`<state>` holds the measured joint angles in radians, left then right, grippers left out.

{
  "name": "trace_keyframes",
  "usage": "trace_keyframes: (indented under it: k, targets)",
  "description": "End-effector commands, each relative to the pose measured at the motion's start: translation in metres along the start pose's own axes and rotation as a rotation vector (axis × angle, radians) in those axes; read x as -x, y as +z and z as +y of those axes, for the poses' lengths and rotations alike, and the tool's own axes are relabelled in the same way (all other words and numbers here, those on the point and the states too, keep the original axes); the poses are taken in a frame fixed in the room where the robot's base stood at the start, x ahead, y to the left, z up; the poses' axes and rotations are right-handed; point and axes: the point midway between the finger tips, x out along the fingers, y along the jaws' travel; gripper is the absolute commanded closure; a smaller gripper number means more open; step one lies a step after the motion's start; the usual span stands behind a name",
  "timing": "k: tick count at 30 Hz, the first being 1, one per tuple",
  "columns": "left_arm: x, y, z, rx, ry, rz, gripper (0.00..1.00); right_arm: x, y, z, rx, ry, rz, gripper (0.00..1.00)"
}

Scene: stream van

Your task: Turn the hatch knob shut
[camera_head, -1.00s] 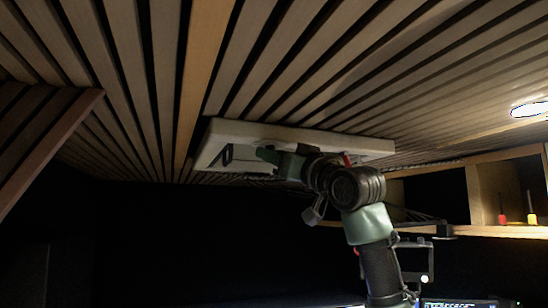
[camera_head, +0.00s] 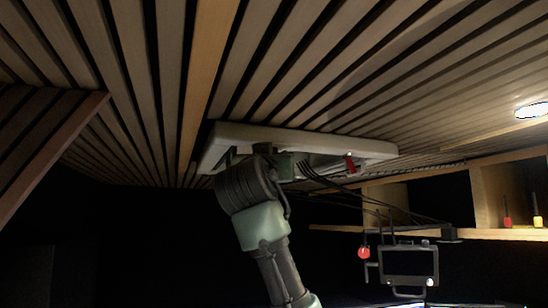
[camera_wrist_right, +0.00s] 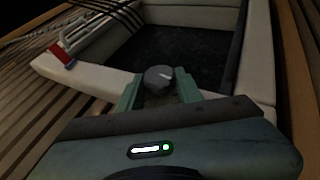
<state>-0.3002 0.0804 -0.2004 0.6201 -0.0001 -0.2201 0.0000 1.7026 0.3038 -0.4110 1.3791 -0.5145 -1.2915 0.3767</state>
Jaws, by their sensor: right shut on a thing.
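The ceiling hatch has a pale frame (camera_head: 372,147), set into the slatted ceiling. In the right wrist view its frame (camera_wrist_right: 205,17) surrounds a dark opening or panel. The round grey knob (camera_wrist_right: 158,76) has a pale pointer mark and sits at the near edge of the hatch. My right gripper (camera_wrist_right: 159,88) has its two green fingers on either side of the knob and is shut on it. In the head view my right gripper (camera_head: 282,164) is up at the hatch, and the knob is hidden behind my wrist. My left gripper is not in view.
A red-tipped part (camera_head: 351,162) sits at the hatch's right side. Dark cables run right from the hatch. A black framed device (camera_head: 409,262) and a red ball (camera_head: 363,252) hang below a wooden shelf (camera_head: 500,234). The lower left is dark.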

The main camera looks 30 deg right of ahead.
Motion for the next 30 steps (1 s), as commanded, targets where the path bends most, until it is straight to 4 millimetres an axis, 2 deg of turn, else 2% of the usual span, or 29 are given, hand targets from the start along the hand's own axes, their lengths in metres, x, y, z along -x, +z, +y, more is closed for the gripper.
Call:
trace_keyframes:
  k: [9,26,27,29,30]
  targets:
    - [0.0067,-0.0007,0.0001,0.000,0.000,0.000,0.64,-0.0005,-0.0005,-0.0030,0.053,0.125,0.000,1.00]
    - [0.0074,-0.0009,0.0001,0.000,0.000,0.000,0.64,-0.0006,0.0001,-0.0024,0.067,0.157,0.001,1.00]
    - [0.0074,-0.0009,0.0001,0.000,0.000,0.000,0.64,-0.0006,0.0001,-0.0024,0.067,0.157,0.001,0.62]
    - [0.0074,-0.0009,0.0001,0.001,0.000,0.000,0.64,-0.0006,0.0002,-0.0024,0.067,0.157,0.001,0.45]
    - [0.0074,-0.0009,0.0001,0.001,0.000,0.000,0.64,-0.0006,0.0002,-0.0024,0.067,0.157,0.001,0.43]
